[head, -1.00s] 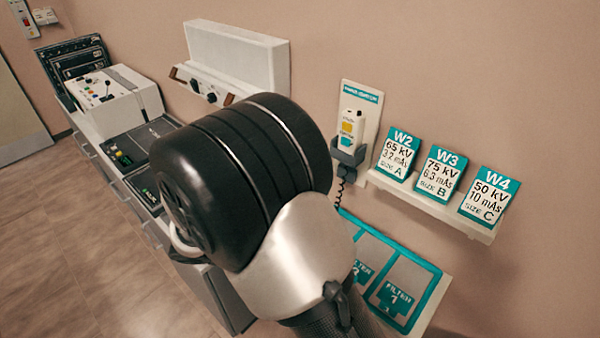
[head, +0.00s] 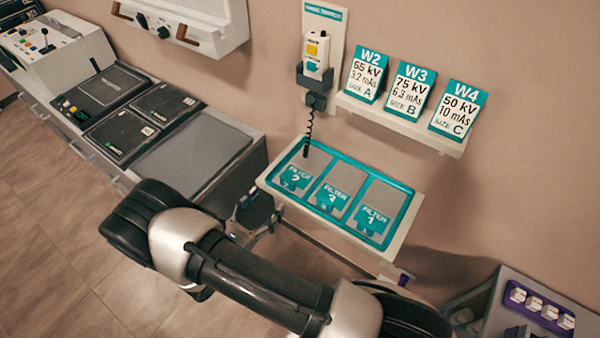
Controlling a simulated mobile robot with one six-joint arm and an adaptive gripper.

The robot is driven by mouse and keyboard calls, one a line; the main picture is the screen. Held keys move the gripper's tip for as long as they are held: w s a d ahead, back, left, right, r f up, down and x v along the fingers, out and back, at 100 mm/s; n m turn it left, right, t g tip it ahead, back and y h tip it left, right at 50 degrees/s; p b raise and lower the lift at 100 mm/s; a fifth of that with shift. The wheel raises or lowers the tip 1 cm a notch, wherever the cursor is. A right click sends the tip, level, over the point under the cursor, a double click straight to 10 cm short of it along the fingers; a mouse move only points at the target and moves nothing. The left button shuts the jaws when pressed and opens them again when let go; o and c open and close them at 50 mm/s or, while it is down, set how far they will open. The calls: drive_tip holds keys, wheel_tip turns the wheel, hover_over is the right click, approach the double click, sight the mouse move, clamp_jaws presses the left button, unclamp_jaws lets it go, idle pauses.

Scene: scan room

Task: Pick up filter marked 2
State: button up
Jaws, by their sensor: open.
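Three teal-labelled filters lie in a row in a teal-rimmed tray (head: 408,238) on a pale wall shelf. The right one (head: 372,220) reads FILTER 1. The middle filter (head: 332,197) appears to be the one marked 2, though its digit is small and blurred. The left filter (head: 294,178) has a digit that is hard to read. My gripper (head: 258,214) is dark and partly hidden behind my arm, left of the tray's front left corner. It is open, apart from the filters, and nothing shows in it.
A handset (head: 316,52) with a coiled cord hangs above the tray's left end. A card ledge (head: 400,122) holds cards W2, W3 and W4 above the tray. A grey counter (head: 200,155) stands left.

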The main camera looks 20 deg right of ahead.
sight(286, 181)
drive_tip(key=b+x, duration=0.1)
drive_tip(key=x, duration=0.9)
drive_tip(key=shift+w+d, duration=0.2)
drive_tip(key=shift+d, duration=0.1)
drive_tip(key=c, duration=1.2)
